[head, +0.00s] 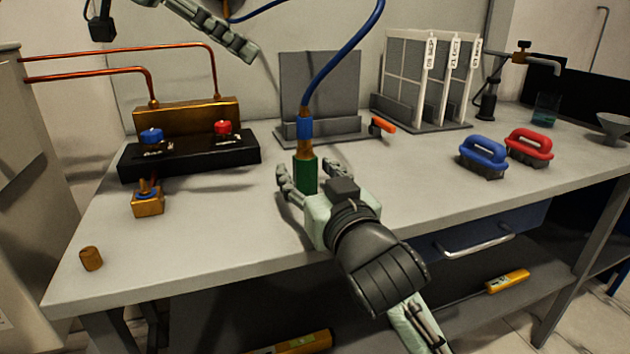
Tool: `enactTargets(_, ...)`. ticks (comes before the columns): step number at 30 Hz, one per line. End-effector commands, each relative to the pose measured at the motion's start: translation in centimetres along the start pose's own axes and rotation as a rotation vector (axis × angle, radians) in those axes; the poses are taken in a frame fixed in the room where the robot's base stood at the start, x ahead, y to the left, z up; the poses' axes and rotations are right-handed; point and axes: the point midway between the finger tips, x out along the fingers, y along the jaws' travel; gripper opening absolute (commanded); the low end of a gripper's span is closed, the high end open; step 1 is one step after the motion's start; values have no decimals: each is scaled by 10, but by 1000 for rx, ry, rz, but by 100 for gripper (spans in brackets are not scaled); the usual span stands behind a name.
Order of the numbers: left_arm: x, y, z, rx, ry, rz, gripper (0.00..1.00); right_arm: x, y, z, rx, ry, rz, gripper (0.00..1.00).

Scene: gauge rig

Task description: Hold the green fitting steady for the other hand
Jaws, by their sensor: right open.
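The green fitting (306,176) stands upright at the middle of the bench, at the lower end of a brown and blue connector (305,131) on a blue hose (340,57). My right gripper (311,180) is open, with one finger to the left of the fitting and one to its right. The fitting stands between or just beyond the fingers; contact cannot be made out. My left gripper (235,42) is high at the upper left, well away from the fitting. It is partly cut off by the top edge, so its opening does not show.
A black valve block (190,157) with blue and red knobs stands left, with a brass piece (148,205) before it. A brown plug (91,259) lies near the front left edge. Blue (483,153) and red (530,143) brushes stand right. The bench front right is clear.

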Motion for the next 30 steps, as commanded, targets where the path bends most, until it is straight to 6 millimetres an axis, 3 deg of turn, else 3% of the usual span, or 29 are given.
enactTargets(8, 0, 0, 0, 0, 0, 0, 34, 2, 0, 0, 0, -1, 0, 55)
enactTargets(22, 0, 0, 0, 0, 0, 0, 34, 2, 0, 0, 0, -1, 0, 0)
enactTargets(24, 0, 0, 0, 0, 0, 0, 34, 2, 0, 0, 0, -1, 0, 0)
enactTargets(25, 0, 0, 0, 0, 0, 0, 34, 2, 0, 0, 0, -1, 0, 26)
enactTargets(30, 0, 0, 0, 0, 0, 0, 34, 2, 0, 0, 0, -1, 0, 5)
